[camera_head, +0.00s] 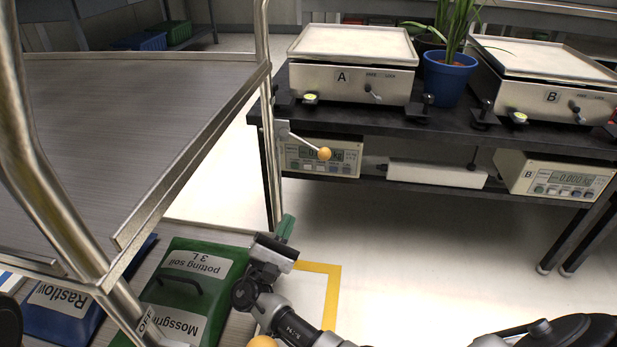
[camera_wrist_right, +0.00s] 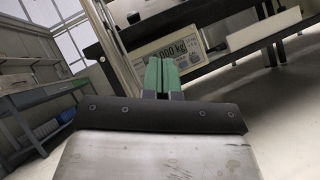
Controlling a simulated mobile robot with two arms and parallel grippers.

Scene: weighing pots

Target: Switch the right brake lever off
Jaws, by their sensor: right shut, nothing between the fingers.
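A brake lever (camera_head: 305,143) with an orange ball knob is fixed to the upright metal post of a cart (camera_head: 190,140). It slants down to the right, in front of a scale display. Another orange ball (camera_head: 262,342) shows at the bottom edge, partly cut off; I cannot see what it is fixed to. My right gripper (camera_head: 286,228) is below the lever and a little to its left, apart from it. Its green fingers are shut and empty; they also show in the wrist view (camera_wrist_right: 162,76). I cannot make out the lever in the wrist view. My left gripper is not in view.
A dark bench (camera_head: 440,132) carries scale A (camera_head: 340,82), scale B (camera_head: 540,98) and a plant in a blue pot (camera_head: 447,82). Displays sit on its lower shelf. Floor right of my gripper is clear.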

